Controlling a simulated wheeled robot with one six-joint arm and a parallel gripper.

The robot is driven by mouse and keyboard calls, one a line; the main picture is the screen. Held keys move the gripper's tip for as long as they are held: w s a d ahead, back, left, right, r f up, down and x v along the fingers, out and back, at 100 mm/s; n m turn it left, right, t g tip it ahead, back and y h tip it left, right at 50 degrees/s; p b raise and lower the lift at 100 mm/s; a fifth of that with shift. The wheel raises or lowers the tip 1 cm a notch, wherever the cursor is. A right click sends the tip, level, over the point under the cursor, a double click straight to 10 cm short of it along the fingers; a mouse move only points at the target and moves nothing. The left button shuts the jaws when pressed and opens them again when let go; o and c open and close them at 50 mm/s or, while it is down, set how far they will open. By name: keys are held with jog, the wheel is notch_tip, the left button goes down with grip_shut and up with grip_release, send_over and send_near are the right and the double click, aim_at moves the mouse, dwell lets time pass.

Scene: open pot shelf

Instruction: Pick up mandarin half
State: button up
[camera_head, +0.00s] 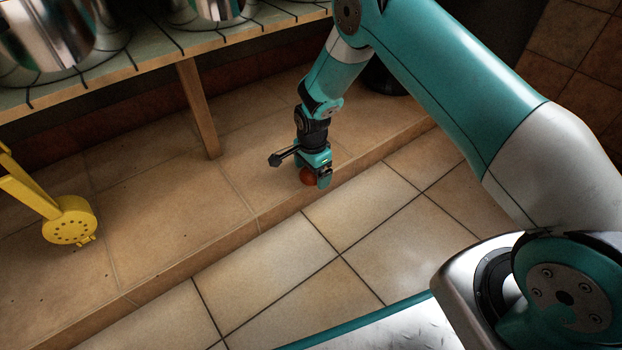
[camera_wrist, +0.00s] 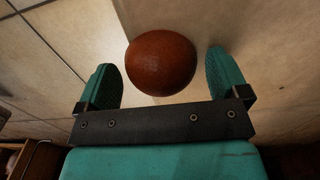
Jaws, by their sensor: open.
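The mandarin half (camera_head: 306,176) is a small orange-red round thing on the tiled step below the shelf, near the step's front edge. In the wrist view the mandarin half (camera_wrist: 161,64) shows its rounded brown-orange side, between and slightly beyond the fingertips. My gripper (camera_head: 318,179) is low over the step, right at the mandarin half and partly hiding it in the head view. In the wrist view my gripper (camera_wrist: 168,80) has its two teal fingers apart, with a gap visible on both sides of the fruit.
A wooden slatted shelf (camera_head: 140,62) with metal pots (camera_head: 52,32) stands above the step, held by a wooden leg (camera_head: 198,108). A yellow utensil with a perforated round end (camera_head: 70,222) is at the left. The tiled step (camera_head: 170,215) between is clear.

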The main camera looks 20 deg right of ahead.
jog(key=shift+r, duration=0.1)
jog(key=c, duration=1)
